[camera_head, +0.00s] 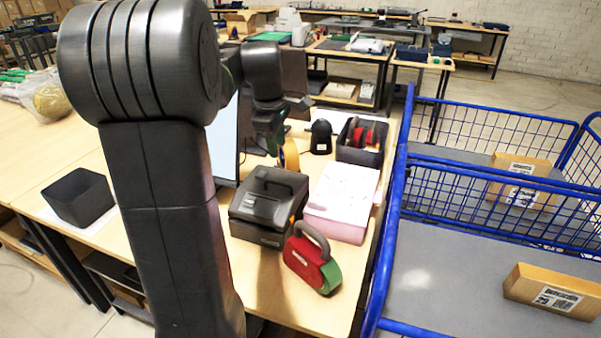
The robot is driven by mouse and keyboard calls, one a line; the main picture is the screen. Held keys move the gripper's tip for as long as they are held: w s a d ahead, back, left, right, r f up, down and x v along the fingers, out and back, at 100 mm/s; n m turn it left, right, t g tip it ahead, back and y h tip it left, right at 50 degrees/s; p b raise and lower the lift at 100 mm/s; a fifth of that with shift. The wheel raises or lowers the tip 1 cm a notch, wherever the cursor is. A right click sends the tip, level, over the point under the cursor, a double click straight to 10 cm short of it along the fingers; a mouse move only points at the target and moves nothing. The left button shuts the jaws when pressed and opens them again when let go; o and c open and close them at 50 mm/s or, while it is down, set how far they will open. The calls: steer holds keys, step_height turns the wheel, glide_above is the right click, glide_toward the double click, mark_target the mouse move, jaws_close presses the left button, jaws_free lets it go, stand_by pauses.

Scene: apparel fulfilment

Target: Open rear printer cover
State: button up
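A dark grey label printer (257,228) sits on the wooden table, to the right of my arm. Its top cover (270,190) looks shut, but I cannot clearly make out the rear part or its edge. My gripper (272,142) points down above and behind the printer, apart from its top as far as I can tell. The fingers are small and dark here, and I cannot tell how far apart they are. An orange-yellow roll (291,155) shows just to the right of the gripper, behind the printer.
A red and green tape dispenser (305,262) stands in front of the printer. A pink-white stack (340,200) lies to its right, with a dark bin (372,156) behind. A monitor (223,145) stands left of the gripper. Blue wire carts (395,230) line the table's right side.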

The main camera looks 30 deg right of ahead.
mark_target(282, 184)
steer(key=f, duration=0.4)
steer(key=w+d+f, duration=0.1)
steer(key=f, duration=0.7)
steer(key=shift+w+d+f, duration=0.3)
steer(key=shift+w+f, duration=0.05)
steer(key=shift+c, duration=0.2)
jaws_close()
